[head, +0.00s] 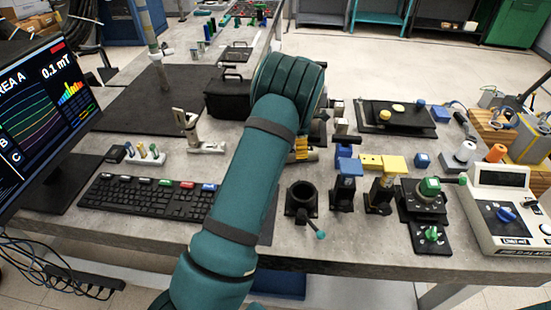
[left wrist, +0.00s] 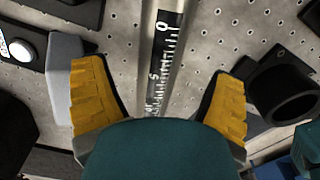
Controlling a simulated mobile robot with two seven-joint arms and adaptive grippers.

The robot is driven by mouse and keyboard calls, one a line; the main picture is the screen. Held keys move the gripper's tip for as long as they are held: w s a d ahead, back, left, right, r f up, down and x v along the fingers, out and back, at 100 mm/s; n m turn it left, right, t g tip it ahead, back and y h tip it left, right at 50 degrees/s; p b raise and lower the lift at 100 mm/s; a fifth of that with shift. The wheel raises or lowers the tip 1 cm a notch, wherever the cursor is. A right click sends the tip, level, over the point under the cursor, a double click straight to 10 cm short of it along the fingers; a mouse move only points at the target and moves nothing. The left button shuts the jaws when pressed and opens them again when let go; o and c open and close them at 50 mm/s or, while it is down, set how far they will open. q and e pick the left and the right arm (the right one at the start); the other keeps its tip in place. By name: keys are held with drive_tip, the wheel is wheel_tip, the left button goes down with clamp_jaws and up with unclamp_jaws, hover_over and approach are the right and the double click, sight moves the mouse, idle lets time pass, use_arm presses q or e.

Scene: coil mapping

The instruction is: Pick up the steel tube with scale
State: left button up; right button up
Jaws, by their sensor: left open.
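The steel tube with scale (left wrist: 166,50) shows in the left wrist view as a metal bar with a black strip and white numbered marks. It runs from the top edge down between the fingers of my left gripper (left wrist: 160,72). The two yellow finger pads stand wide apart, with a gap on each side of the tube. The palm hides the tube's lower end. In the head view my teal left arm hides most of this spot, and only a yellow finger of the left gripper (head: 302,149) shows beside it. My right gripper is not in view.
A black round holder (head: 302,197) stands near the front edge, with blue (head: 346,170) and yellow-topped (head: 388,172) clamps to its right. A black case (head: 228,99) is behind my arm. A keyboard (head: 150,198) and monitor (head: 40,115) fill the left.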

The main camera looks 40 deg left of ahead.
use_arm(q)
drive_tip(key=shift+s+d+f+b, duration=0.1)
drive_tip(key=shift+s+f+b, duration=0.1)
drive_tip(key=shift+f, duration=0.55)
drive_tip(key=shift+s+d+f+b, duration=0.1)
drive_tip(key=shift+s+f+b, duration=0.1)
drive_tip(key=shift+f, duration=0.5)
drive_tip(key=shift+s+f+b, duration=0.1)
drive_tip(key=shift+s+f, duration=0.1)
drive_tip(key=shift+f, duration=0.55)
drive_tip(key=shift+w+a+f, duration=0.2)
drive_tip(key=shift+w+f, duration=0.15)
drive_tip(key=c, duration=0.5)
drive_tip(key=shift+w+a+f, duration=0.15)
drive_tip(key=shift+w, duration=0.1)
drive_tip(key=c, duration=0.5)
drive_tip(key=shift+s+r, duration=0.1)
drive_tip(key=shift+r, duration=0.2)
drive_tip(key=c, duration=0.5)
clamp_jaws()
